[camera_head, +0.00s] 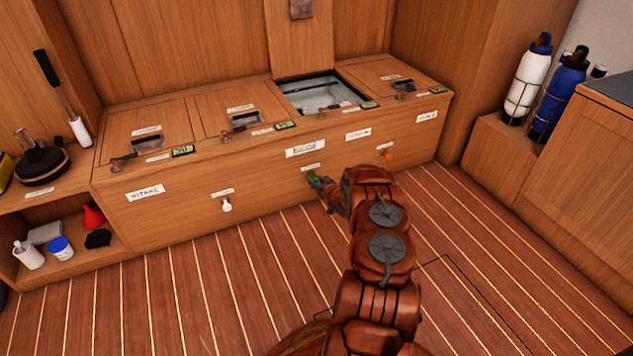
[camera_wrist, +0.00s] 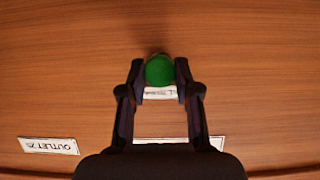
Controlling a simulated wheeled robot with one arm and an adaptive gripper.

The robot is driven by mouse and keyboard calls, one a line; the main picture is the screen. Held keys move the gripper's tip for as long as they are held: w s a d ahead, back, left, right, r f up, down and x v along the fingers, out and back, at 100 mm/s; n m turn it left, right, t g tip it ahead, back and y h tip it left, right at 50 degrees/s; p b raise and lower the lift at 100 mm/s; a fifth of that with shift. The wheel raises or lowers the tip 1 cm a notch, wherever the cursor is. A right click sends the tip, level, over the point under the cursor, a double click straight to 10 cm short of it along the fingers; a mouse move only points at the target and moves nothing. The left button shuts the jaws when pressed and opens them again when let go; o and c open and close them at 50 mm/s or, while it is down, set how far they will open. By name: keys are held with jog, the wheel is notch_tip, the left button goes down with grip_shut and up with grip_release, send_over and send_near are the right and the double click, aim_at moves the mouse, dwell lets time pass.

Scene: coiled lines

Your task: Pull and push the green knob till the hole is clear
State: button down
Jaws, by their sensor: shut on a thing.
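The green knob (camera_wrist: 160,71) sits on the front panel of the wooden locker. In the wrist view my gripper (camera_wrist: 158,75) is shut on it, one finger on each side. In the head view the green knob (camera_head: 313,178) shows as a small spot at the tip of my gripper (camera_head: 318,183), partly hidden by the fingers. Above it, one compartment (camera_head: 296,93) of the locker stands open with its lid raised, and pale contents show inside. I cannot make out the hole in either view.
A white knob (camera_head: 227,205) and an orange knob (camera_head: 388,155) are on the same panel, to the left and right. The other lids are shut. Bottles (camera_head: 528,80) stand at the right. An open shelf (camera_head: 75,250) with small items is at the left. The striped floor in front is clear.

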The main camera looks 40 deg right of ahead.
jog(key=s+p, duration=0.1)
jog(key=s+a+p, duration=0.1)
jog(key=s, duration=0.1)
jog(key=s+p, duration=0.1)
jog(key=shift+s+a, duration=0.35)
jog(key=c, duration=0.8)
grip_release()
jog(key=shift+c, duration=0.2)
jog(key=v, duration=1.2)
